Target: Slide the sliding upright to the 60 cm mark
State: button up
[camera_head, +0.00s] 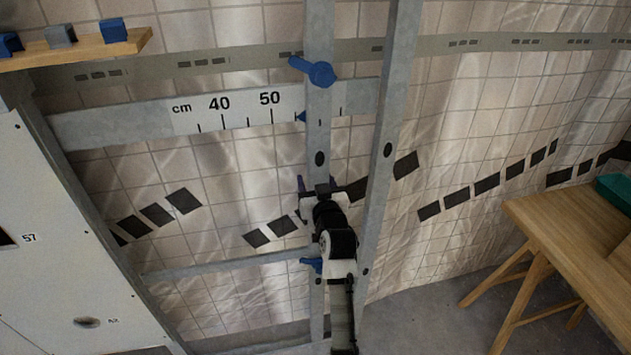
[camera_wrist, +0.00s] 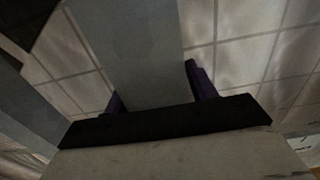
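The sliding upright (camera_head: 318,145) is a grey metal bar standing vertically in front of the scale rail (camera_head: 110,124). The scale (camera_head: 235,112) shows 40 and 50; the 60 label is hidden behind the upright. A small blue pointer (camera_head: 300,117) on the upright's left edge sits at about 55. A blue clamp knob (camera_head: 316,71) is at the upright's top, another blue knob (camera_head: 310,264) lower down. My gripper (camera_head: 318,186) is at the upright's middle. In the wrist view its purple fingers (camera_wrist: 158,92) lie along both edges of the upright (camera_wrist: 130,50), seemingly touching it.
A fixed grey stud (camera_head: 384,130) stands close to the right of the upright. A white panel (camera_head: 45,240) is at left, below a wooden shelf (camera_head: 85,48) with small blocks. A wooden table (camera_head: 570,225) stands at right. The floor between stud and table is clear.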

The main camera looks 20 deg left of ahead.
jog(key=c, duration=1.1)
jog(key=shift+w+d+f+b, duration=0.15)
jog(key=shift+w+d+b, duration=0.15)
jog(key=shift+b, duration=0.35)
jog(key=w+d+b, duration=0.1)
jog(key=d, duration=0.1)
jog(key=w+d+b, duration=0.1)
jog(key=b, duration=0.1)
jog(key=shift+w+d+r, duration=0.15)
jog(key=shift+d+r, duration=0.05)
jog(key=shift+d, duration=0.15)
jog(key=o, duration=1.4)
jog(key=shift+c, duration=0.2)
